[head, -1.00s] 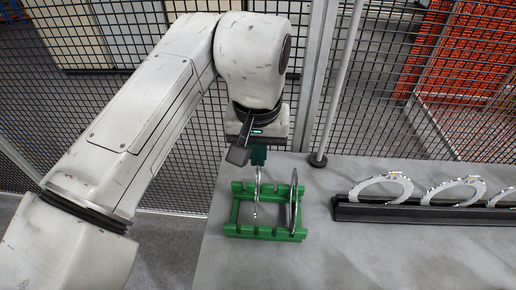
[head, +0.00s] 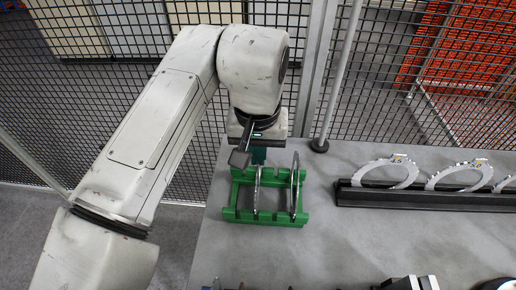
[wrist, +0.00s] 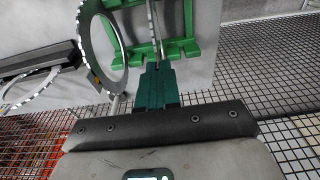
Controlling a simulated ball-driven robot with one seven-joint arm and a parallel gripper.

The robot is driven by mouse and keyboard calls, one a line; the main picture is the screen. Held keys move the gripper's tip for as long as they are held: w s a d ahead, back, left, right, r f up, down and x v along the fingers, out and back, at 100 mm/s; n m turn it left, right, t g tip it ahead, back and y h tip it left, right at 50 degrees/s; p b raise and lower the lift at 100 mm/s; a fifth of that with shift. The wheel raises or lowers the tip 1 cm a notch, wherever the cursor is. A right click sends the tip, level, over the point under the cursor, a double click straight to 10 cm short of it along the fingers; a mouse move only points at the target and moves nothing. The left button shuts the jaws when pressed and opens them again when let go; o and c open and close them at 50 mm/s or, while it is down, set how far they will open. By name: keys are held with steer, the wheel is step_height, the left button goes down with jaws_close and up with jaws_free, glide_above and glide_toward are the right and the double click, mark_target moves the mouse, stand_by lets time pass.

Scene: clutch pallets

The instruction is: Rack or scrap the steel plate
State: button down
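A green rack (head: 232,214) stands on the grey table, with a thin steel plate (head: 257,190) on edge in its left part. A second thin plate (head: 294,185) stands in its right part. The plate's lower edge is down among the rack's bars.
A black rail (head: 420,201) holding several toothed rings (head: 390,174) upright lies to the right. A pale post (head: 338,85) and mesh fence stand behind the table. Dark objects (head: 410,283) show at the near edge. The table between is clear.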

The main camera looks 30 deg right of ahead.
steer(key=c, duration=1.3)
jaws_free()
steer(key=shift+o, duration=0.2)
step_height(320, 180, up, 8)
steer(key=p, duration=0.7)
